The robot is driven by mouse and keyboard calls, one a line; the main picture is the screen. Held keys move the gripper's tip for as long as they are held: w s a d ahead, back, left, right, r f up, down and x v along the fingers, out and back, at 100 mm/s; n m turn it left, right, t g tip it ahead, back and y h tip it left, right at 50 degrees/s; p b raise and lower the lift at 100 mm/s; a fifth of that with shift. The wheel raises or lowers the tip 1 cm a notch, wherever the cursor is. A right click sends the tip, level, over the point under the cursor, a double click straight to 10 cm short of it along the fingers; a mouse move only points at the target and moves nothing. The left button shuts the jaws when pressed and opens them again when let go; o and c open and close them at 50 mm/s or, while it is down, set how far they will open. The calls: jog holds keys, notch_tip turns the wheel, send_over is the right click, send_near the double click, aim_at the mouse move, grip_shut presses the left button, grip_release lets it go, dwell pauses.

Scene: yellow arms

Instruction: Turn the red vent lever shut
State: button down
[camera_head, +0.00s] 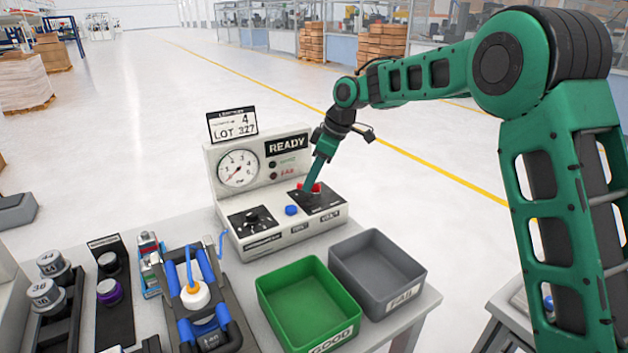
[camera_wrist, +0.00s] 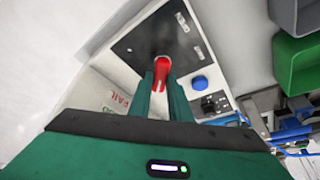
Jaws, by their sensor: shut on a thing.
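The red vent lever (camera_wrist: 161,66) sits on a dark plate on top of the white test unit (camera_head: 252,163). In the head view only a bit of the red lever (camera_head: 314,187) shows beside my fingers. My gripper (camera_head: 309,187) reaches down onto it from above and behind. In the wrist view my gripper (camera_wrist: 163,90) has its two green fingers on either side of the lever, shut on it. The lever's red end shows between and beyond the fingertips. Its lower part is partly hidden by the fingers.
A blue button (camera_head: 291,210) is close to the lever, with a black knob (camera_head: 251,216) farther left. The gauge (camera_head: 238,168) and READY display (camera_head: 286,145) stand behind. A green GOOD bin (camera_head: 262,290) and grey FAIL bin (camera_head: 424,274) stand in front. A fixture (camera_head: 228,316) with blue clamps is at left.

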jog(key=shift+w+d, duration=0.35)
jog(key=shift+d, duration=0.1)
jog(key=c, duration=1.6)
grip_release()
jog(key=shift+c, duration=0.2)
jog(key=shift+s+a, duration=0.15)
jog(key=shift+a, duration=0.05)
jog(key=v, duration=1)
jog(key=shift+d+r, duration=0.25)
jog(key=shift+r, duration=0.1)
